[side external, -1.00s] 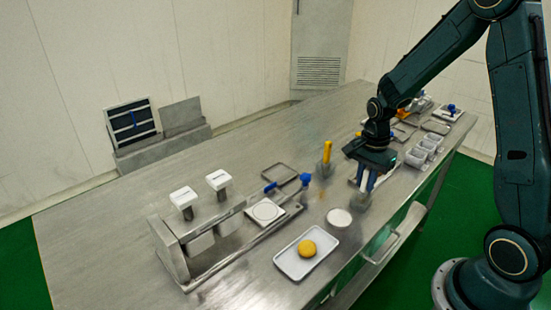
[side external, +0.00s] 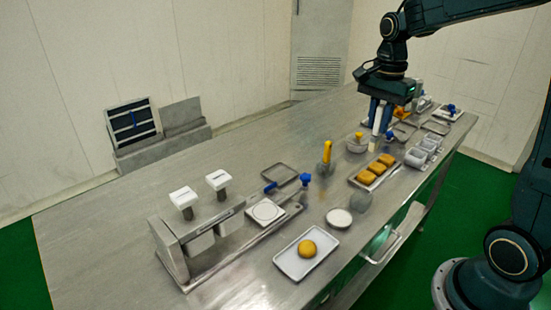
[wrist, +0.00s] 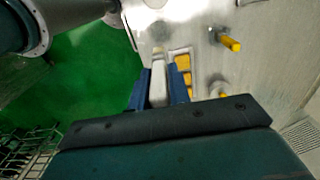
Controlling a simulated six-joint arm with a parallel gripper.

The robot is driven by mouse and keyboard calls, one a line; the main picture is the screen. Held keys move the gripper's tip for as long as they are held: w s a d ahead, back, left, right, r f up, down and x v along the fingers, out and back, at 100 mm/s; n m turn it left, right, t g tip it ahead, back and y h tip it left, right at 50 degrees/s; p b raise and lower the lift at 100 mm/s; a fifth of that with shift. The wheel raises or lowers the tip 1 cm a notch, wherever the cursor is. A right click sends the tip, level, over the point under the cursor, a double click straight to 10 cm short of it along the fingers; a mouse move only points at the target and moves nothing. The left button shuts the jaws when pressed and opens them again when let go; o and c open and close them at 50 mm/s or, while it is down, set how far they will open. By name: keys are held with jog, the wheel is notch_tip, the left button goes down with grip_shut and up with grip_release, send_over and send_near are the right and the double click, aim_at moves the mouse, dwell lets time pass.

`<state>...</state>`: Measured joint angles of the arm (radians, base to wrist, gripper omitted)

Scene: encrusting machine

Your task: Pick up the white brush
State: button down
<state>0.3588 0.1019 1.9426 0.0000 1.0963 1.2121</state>
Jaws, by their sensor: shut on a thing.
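The white brush (side external: 377,119) hangs upright from my gripper (side external: 380,116), with its pale tip pointing down above the table. My gripper's blue fingers are shut on its white handle. In the wrist view the white brush (wrist: 158,82) sits between the two blue fingers of my gripper (wrist: 158,90).
A yellow-handled tool (side external: 327,152) stands left. The left table surface is largely clear.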

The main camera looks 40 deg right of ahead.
jog(key=shift+r, duration=0.65)
dwell(1.1)
jog(key=shift+w+a+f, duration=0.1)
jog(key=shift+a+f, duration=0.15)
jog(key=shift+f, duration=0.15)
jog(key=a+f, duration=0.8)
jog(key=f, duration=0.3)
jog(key=shift+w+f, duration=0.2)
jog(key=shift+w, duration=0.2)
jog(key=shift+f, duration=0.15)
jog(key=shift+f, duration=2.8)
jog(key=shift+f, duration=0.55)
